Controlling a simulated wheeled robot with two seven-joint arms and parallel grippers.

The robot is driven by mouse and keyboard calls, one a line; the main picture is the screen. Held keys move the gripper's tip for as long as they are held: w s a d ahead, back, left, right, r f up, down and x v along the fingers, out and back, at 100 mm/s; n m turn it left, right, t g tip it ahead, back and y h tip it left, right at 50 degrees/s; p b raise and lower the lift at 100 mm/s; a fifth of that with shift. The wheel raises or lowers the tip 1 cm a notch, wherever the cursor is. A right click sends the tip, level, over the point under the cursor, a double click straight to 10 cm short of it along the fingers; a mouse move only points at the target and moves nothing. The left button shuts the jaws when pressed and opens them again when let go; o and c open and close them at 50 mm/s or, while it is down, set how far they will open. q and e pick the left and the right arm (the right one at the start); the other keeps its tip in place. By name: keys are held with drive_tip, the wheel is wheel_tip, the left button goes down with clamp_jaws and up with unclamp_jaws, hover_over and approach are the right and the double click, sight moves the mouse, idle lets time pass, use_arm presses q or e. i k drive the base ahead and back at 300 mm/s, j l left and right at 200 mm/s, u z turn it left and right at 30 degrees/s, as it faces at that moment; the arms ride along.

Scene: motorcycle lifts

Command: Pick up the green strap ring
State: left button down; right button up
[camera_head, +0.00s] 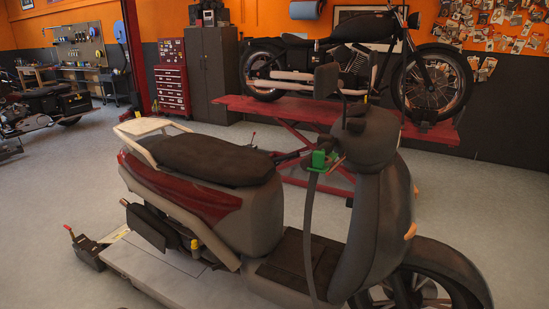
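A small green object (319,160), which looks like the green strap ring, sits at the upper inner side of the scooter's front, below the handlebar area. It is small in the picture, and I cannot make out its ring shape. A dark strap (309,228) runs down from it toward the footboard. The scooter (250,200) stands upright on a low platform in the foreground, with a dark seat and dark red side panel. Neither of my grippers shows in the head view.
The scooter's platform (150,268) fills the front left. Behind it, a red lift (300,112) bears a black motorcycle (350,60). A red tool chest (172,88) and a grey cabinet (212,75) stand at the back. The floor at the left (60,185) is clear.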

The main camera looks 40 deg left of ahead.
sight(320, 160)
drive_tip(key=u, duration=1.25)
drive_tip(key=l+u, duration=0.95)
drive_tip(key=l, duration=0.2)
